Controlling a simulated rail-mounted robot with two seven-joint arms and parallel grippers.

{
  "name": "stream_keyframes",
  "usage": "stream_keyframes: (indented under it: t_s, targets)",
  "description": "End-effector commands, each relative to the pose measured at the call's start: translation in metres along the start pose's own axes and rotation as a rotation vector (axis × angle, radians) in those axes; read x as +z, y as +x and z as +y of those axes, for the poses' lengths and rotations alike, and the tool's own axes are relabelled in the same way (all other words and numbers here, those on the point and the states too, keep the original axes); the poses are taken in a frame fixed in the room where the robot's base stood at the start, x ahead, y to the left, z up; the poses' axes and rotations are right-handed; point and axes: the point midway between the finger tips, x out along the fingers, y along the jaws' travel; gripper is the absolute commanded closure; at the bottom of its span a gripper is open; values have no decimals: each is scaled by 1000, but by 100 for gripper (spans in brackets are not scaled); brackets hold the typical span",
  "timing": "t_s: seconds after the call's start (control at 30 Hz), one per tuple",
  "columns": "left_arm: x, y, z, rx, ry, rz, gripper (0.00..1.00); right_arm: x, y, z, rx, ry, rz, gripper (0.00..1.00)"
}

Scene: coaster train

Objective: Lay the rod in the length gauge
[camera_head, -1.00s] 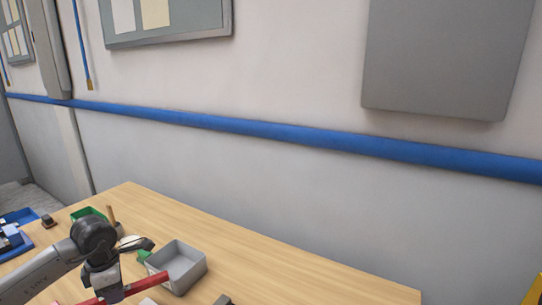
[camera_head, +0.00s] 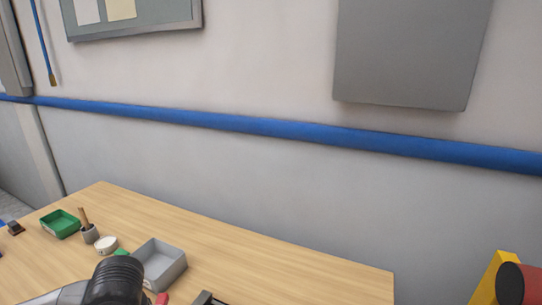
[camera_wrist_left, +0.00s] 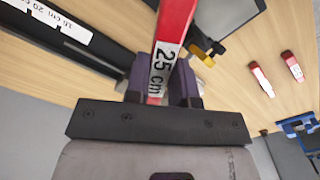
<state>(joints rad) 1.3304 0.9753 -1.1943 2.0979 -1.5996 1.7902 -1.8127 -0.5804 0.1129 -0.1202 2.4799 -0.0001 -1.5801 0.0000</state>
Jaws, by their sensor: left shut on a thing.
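The red rod (camera_wrist_left: 172,30) with a white "25 cm" label is between the fingers of my left gripper (camera_wrist_left: 162,88), which is shut on it in the left wrist view. One end runs up out of that picture. In the head view only a small red piece, likely the rod (camera_head: 162,298), shows at the bottom edge; my left gripper is hidden there below my arm. The length gauge (camera_wrist_left: 75,52), a dark bar with a white strip marked "15 cm 20 cm", lies left of the rod in the wrist view. I cannot tell the gap between them. My right gripper is out of view.
A grey bin (camera_head: 160,262), a white round pot (camera_head: 106,245), a small holder (camera_head: 90,236) and a green tray (camera_head: 60,224) stand on the wooden table (camera_head: 290,272). Two short red labelled pieces (camera_wrist_left: 262,80) lie right in the wrist view. The table's back right is clear.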

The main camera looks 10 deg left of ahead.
Motion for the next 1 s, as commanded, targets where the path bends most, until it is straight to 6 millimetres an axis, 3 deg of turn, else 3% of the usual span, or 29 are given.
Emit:
stream_keyframes:
  t_s: [0.13,0.3,0.63,1.0]
  targets:
    - [32,-30,32,0,166,5,100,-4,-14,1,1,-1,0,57]
    - [34,-76,56,1,242,6,100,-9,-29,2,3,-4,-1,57]
    - [34,-120,54,-1,237,-1,100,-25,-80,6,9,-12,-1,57]
    - [38,-188,54,-2,238,-3,100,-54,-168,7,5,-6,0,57]
